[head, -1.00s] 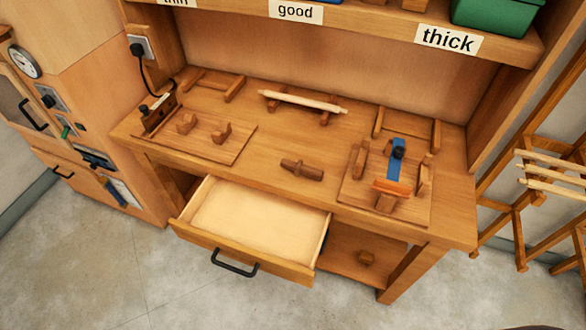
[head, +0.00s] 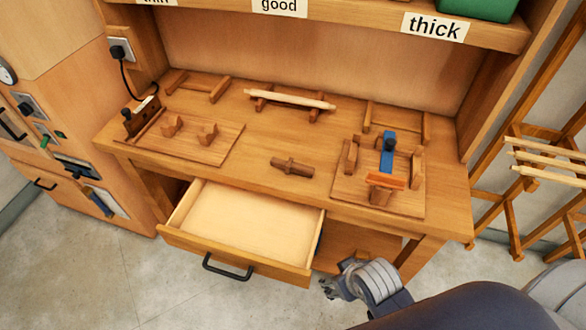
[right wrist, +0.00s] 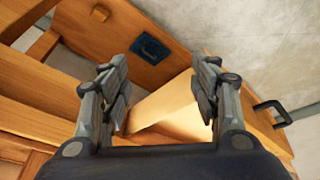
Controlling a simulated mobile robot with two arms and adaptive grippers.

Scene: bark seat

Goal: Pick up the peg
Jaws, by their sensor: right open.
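A pale slender rod (head: 290,97), which looks most like the peg, lies across a pair of wooden supports (head: 262,98) at the back of the workbench. A darker short wooden piece with a collar (head: 291,167) lies mid-bench; I cannot tell whether it is a peg too. My right gripper (head: 331,287) is low in front of the bench, right of the open drawer, well away from both pieces. In the right wrist view its two fingers (right wrist: 162,95) are apart with nothing held between them. My left gripper is out of view.
The open drawer (head: 179,232) juts from the bench front and looks empty; its handle (right wrist: 272,110) shows in the right wrist view. Boards with wooden blocks (head: 226,150) and a blue tool (head: 387,153) occupy the bench's sides. A shelf (head: 350,22) overhangs the back. A rack (head: 510,210) stands right.

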